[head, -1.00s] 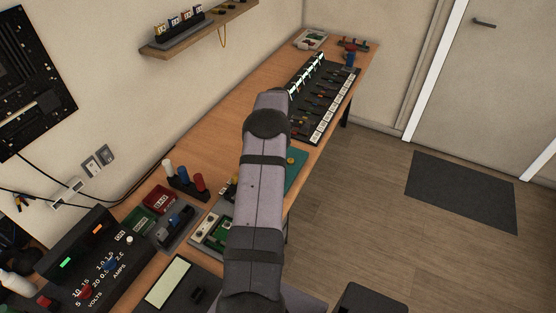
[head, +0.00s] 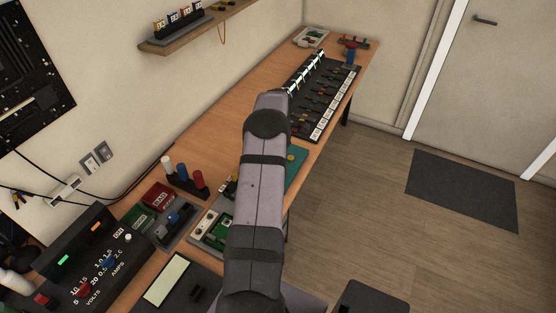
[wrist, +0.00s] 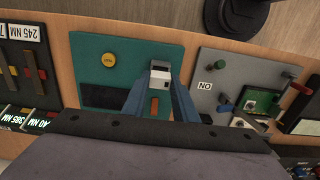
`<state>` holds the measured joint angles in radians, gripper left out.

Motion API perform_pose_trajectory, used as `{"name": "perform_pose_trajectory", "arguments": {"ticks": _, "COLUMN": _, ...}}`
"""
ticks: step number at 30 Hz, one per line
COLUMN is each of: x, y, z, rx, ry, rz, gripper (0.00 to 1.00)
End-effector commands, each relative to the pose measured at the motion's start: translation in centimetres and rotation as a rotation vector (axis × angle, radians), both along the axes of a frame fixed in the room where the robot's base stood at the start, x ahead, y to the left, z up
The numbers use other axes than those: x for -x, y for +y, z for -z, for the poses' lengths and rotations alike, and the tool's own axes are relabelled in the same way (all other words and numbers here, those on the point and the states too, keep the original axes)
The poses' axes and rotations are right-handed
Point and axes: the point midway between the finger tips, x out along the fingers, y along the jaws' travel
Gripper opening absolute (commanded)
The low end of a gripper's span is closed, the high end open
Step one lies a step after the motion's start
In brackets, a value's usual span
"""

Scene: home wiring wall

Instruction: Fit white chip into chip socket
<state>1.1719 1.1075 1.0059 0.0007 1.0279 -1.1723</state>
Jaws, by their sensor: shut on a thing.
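In the wrist view, my gripper (wrist: 161,82) has its two blue fingers closed on a small white block with a dark grey face, which looks like the white chip (wrist: 160,75). The chip is at the fingertips, over the right part of a teal board (wrist: 128,55). An orange bar (wrist: 154,107) shows between the fingers, below the chip in the picture. I cannot tell which part is the chip socket; it may be hidden by the chip or fingers. In the head view my arm hides the gripper and chip; part of the teal board (head: 297,168) shows beside it.
The teal board carries a yellow button (wrist: 109,60) and a dark panel (wrist: 104,97). To its right, a grey board (wrist: 225,65) has a "NO" label, upright pegs and a green circuit board (wrist: 262,101). A black rack (head: 318,98) stands farther along the bench.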

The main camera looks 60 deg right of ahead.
Motion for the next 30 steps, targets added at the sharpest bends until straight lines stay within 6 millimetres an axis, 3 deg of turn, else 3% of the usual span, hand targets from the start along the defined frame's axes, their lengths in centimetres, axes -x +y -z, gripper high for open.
{"name": "perform_pose_trajectory", "arguments": {"ticks": 26, "x": 0.0, "y": 0.0, "z": 2.0, "rx": 0.000, "ry": 0.000, "rz": 0.000, "gripper": 0.05}}
{"name": "perform_pose_trajectory", "arguments": {"ticks": 27, "x": 0.0, "y": 0.0, "z": 2.0, "rx": 0.000, "ry": 0.000, "rz": 0.000, "gripper": 0.33}}
{"name": "perform_pose_trajectory", "arguments": {"ticks": 29, "x": 0.0, "y": 0.0, "z": 1.9, "rx": 0.000, "ry": 0.000, "rz": 0.000, "gripper": 0.47}}
{"name": "perform_pose_trajectory", "arguments": {"ticks": 30, "x": 0.0, "y": 0.0, "z": 1.9, "rx": 0.000, "ry": 0.000, "rz": 0.000, "gripper": 0.47}}
